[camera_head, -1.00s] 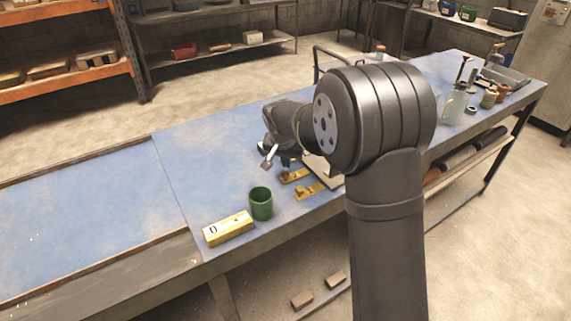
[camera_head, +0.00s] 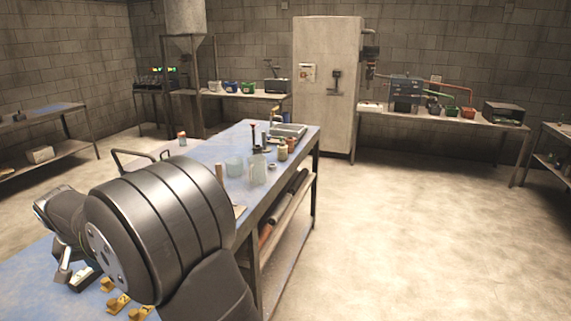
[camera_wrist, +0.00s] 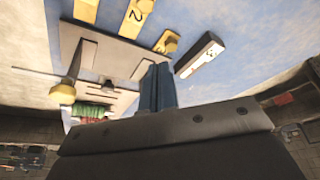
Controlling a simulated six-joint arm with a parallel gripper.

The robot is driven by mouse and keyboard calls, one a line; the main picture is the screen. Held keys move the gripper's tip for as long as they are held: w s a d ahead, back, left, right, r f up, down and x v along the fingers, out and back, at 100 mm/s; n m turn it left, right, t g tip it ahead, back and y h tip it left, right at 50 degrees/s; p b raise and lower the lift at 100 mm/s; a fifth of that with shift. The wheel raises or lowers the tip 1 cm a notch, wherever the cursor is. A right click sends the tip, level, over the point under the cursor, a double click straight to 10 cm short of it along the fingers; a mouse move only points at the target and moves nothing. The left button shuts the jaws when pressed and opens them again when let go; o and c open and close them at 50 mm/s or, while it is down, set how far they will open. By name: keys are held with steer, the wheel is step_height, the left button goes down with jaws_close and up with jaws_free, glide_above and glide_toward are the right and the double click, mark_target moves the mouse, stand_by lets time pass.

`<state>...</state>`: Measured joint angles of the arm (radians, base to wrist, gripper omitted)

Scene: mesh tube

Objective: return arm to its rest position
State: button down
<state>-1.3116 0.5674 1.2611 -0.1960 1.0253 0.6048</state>
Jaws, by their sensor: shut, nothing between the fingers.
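My gripper (camera_head: 62,272) is at the lower left of the head view, low over the blue workbench and partly hidden by my own arm. In the wrist view its two blue-grey fingers (camera_wrist: 157,88) stand together, shut with nothing between them. Yellow numbered pieces (camera_head: 118,303) lie on the bench to the right of the gripper in the head view. One yellow piece marked 2 (camera_wrist: 138,14) shows at the top of the wrist view. A white and dark oblong thing (camera_wrist: 201,54) lies to the right of the fingers there.
The blue bench (camera_head: 205,152) runs away from me. A pale cabinet (camera_head: 325,85) stands at the back. The floor at right is clear.

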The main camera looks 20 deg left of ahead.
steer(key=x, duration=0.9)
steer(key=shift+f, duration=0.15)
steer(key=s+d, duration=0.2)
steer(key=shift+s+d+f, duration=0.25)
steer(key=shift+f, duration=0.1)
steer(key=shift+w, duration=0.15)
